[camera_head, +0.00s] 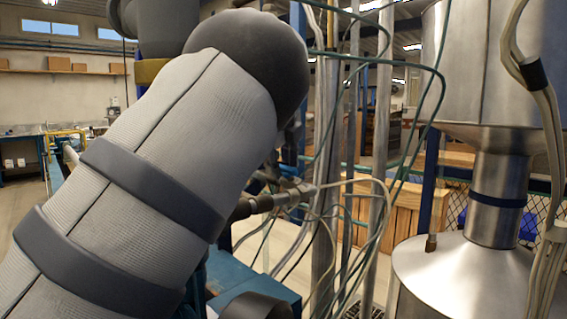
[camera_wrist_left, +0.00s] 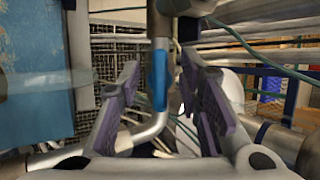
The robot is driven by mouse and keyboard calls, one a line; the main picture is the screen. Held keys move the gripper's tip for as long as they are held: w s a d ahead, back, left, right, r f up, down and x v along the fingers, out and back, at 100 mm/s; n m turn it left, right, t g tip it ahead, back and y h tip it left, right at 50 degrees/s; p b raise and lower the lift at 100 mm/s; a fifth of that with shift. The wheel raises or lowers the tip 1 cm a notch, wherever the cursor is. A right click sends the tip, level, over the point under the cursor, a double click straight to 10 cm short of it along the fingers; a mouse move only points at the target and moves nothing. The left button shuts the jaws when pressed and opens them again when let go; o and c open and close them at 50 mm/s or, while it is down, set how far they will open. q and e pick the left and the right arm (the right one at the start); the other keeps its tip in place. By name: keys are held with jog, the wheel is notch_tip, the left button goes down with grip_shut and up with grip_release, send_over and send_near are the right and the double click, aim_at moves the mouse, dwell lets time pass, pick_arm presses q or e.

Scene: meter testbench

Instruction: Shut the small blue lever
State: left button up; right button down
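The small blue lever (camera_wrist_left: 158,82) shows in the left wrist view, upright on a grey metal pipe with a bend below it. My left gripper (camera_wrist_left: 161,70) is open, with one purple-grey finger on each side of the lever. Gaps show between the lever and both fingers, and I cannot tell how deep the lever sits between them. In the head view my left arm fills the left and middle and hides the lever. The left gripper's fingers cannot be made out clearly there. My right gripper is in neither view.
Vertical pipes (camera_head: 327,200) and loose green and white cables stand close right of my arm. A large steel vessel (camera_head: 465,275) is at the right. A blue panel (camera_wrist_left: 36,75) is left of my gripper in the wrist view. Wooden crates (camera_head: 365,212) stand behind.

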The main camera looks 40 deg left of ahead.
pick_arm(q)
grip_shut()
jog(key=shift+m, duration=0.3)
jog(key=m+t, duration=0.1)
jog(key=m, duration=0.2)
jog(key=shift+m+t, duration=0.4)
jog(key=shift+m+t+h, duration=0.35)
jog(key=shift+m, duration=0.8)
jog(key=shift+m+t+h, duration=0.35)
jog(key=shift+m, duration=0.8)
grip_release()
